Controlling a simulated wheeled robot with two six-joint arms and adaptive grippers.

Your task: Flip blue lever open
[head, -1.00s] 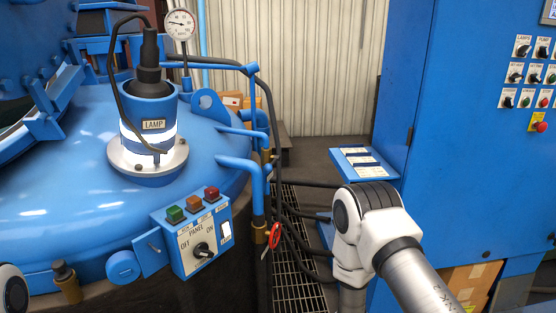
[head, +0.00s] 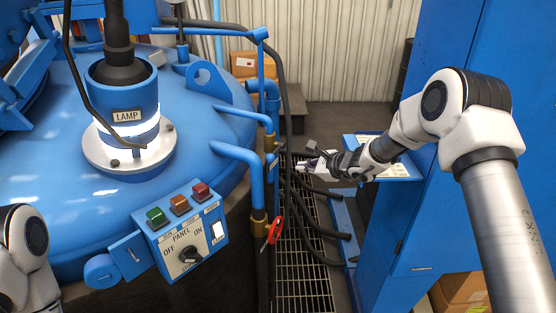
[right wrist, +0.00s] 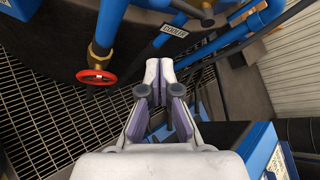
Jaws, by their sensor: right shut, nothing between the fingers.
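I cannot clearly pick out a blue lever from the blue pipework. The blue pipes (head: 257,175) run down beside the round furnace lid, and they also show at the top of the right wrist view (right wrist: 165,35). A brass fitting (right wrist: 207,20) sits among them there, near a small label plate (right wrist: 174,30). My right gripper (head: 303,166) is just right of the pipes, above the floor grating. In the right wrist view its fingers (right wrist: 160,66) are shut and empty, pointing toward the pipes, apart from the brass fitting. My left gripper is out of view.
A red handwheel (head: 275,231) sits low on the pipe; it also shows in the right wrist view (right wrist: 97,77). Black hoses (head: 316,227) cross the grating (head: 300,285). A control panel (head: 184,238) is left, a blue cabinet (head: 450,225) right.

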